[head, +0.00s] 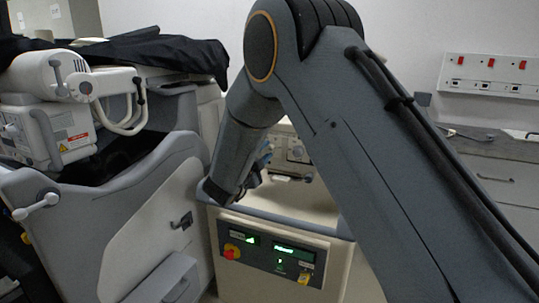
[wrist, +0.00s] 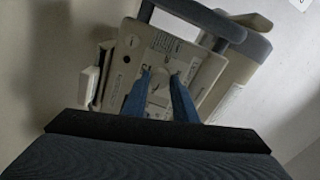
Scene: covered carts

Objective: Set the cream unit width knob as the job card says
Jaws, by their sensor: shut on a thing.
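The cream unit (head: 297,150) stands on the cream cart in the middle of the head view, partly hidden by my arm. In the wrist view the cream unit (wrist: 122,65) shows its face, with a dark carrying handle, printed labels and a round lock-like disc. My gripper (head: 265,160) reaches its front. In the wrist view the blue fingers of my gripper (wrist: 160,84) are shut on the width knob (wrist: 161,87), a pale knob on the lower part of the face. The knob's pointer and scale are too small and dark to read. I cannot make out a job card.
The cart's front panel (head: 270,257) has green displays, a red and yellow switch and a yellow part. A grey cart (head: 150,215) with a white machine (head: 50,110) and black cover stands at left. A grey drawer counter (head: 495,170) and wall sockets (head: 490,75) are at right.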

